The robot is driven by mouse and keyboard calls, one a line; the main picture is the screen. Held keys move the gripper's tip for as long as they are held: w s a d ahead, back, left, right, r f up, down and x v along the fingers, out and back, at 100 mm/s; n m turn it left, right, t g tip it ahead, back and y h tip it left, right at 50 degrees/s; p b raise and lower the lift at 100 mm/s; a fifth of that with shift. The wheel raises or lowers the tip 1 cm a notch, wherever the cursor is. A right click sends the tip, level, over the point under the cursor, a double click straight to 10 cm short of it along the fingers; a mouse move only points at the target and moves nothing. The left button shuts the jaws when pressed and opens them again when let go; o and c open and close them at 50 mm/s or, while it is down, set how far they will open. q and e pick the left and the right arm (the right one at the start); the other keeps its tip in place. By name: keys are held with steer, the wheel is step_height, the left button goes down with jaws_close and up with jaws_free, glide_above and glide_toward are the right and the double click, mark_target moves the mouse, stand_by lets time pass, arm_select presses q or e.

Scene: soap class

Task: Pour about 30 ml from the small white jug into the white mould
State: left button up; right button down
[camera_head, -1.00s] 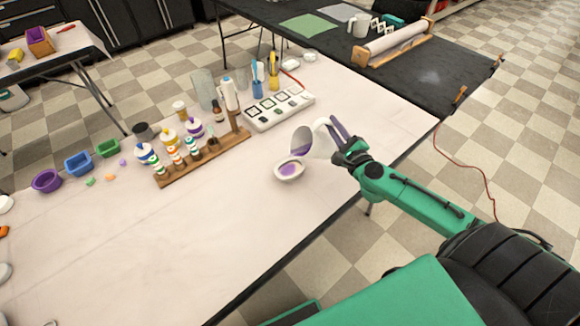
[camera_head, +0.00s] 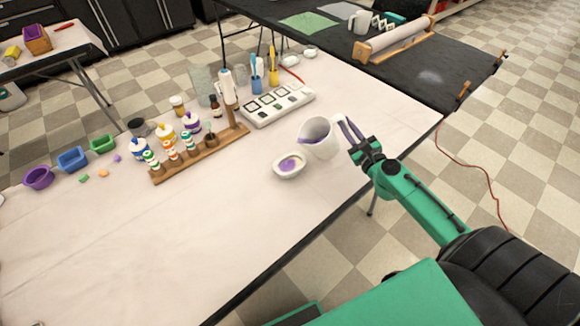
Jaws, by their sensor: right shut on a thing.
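The small white jug (camera_head: 322,146) is held above the table, tilted a little with its spout toward the left. Purple liquid shows inside near its lip. My right gripper (camera_head: 346,134) is shut on the jug at its right side, where the handle is. The white mould (camera_head: 289,166) sits on the table below and left of the jug, apart from it. Purple liquid lies in the middle of the mould. No stream shows between jug and mould. My left gripper is out of view.
A wooden rack (camera_head: 203,153) with several small bottles stands left of the mould. A white tray with dark squares (camera_head: 277,107) lies behind. Purple, blue and green containers (camera_head: 72,159) stand at the far left. The table front is clear.

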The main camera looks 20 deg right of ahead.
steer(key=d+f+m+b, duration=0.1)
steer(key=f, duration=0.1)
steer(key=d+f+m+b, duration=0.1)
steer(key=f+m, duration=0.1)
steer(key=d+f+m+b, duration=0.1)
steer(key=f, duration=0.1)
steer(key=shift+d+m+b, duration=0.25)
steer(key=shift+m+b, duration=0.1)
steer(key=shift+m, duration=0.05)
steer(key=shift+d+f+m, duration=0.2)
steer(key=shift+f+m, duration=0.05)
steer(key=shift+m, duration=0.15)
